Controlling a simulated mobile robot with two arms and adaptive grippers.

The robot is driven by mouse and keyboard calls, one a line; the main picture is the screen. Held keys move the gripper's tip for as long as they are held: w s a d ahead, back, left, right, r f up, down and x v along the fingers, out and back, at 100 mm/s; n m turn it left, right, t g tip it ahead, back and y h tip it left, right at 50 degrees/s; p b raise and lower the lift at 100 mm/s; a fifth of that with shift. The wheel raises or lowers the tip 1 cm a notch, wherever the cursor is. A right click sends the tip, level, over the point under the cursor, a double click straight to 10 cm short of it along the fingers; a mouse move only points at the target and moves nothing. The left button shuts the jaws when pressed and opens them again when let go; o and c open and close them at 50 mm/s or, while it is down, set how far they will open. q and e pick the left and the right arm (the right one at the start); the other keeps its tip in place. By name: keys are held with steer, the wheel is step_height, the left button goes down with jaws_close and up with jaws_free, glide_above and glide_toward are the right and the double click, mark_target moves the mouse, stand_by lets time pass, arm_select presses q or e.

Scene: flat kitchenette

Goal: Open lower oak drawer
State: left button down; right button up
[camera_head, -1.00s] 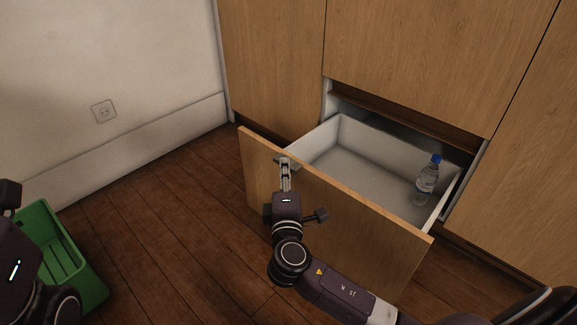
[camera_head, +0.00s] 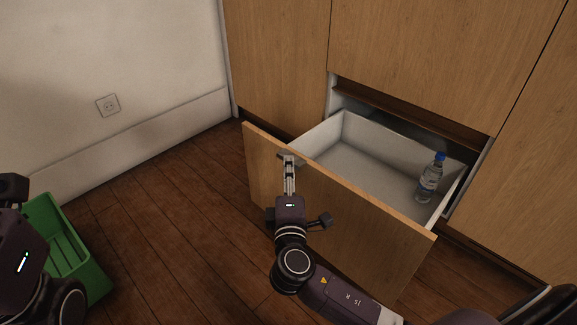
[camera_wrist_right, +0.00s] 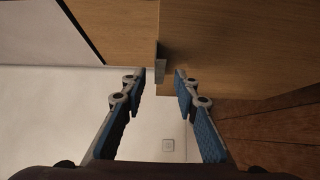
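The lower oak drawer (camera_head: 340,208) stands pulled well out of the cabinet, with its white inside (camera_head: 345,165) visible. A clear water bottle with a blue cap (camera_head: 428,182) stands upright in its right part. My right gripper (camera_head: 288,161) is at the top edge of the drawer front, left of its middle. In the right wrist view its fingers (camera_wrist_right: 160,85) are spread apart. A small grey handle-like piece (camera_wrist_right: 160,70) on the wood shows between and just beyond the fingertips; I cannot tell whether they touch it. My left gripper is only partly visible at the left edge, its fingers unclear.
A green crate (camera_head: 88,262) stands on the floor at the lower left. Oak cabinet doors (camera_head: 440,60) rise above and beside the drawer. A wall with a socket (camera_head: 107,105) is at the left. The wooden floor (camera_head: 185,215) between crate and drawer is clear.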

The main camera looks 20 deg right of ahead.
steer(key=v, duration=0.9)
steer(key=shift+s, duration=0.35)
steer(key=shift+a, duration=0.1)
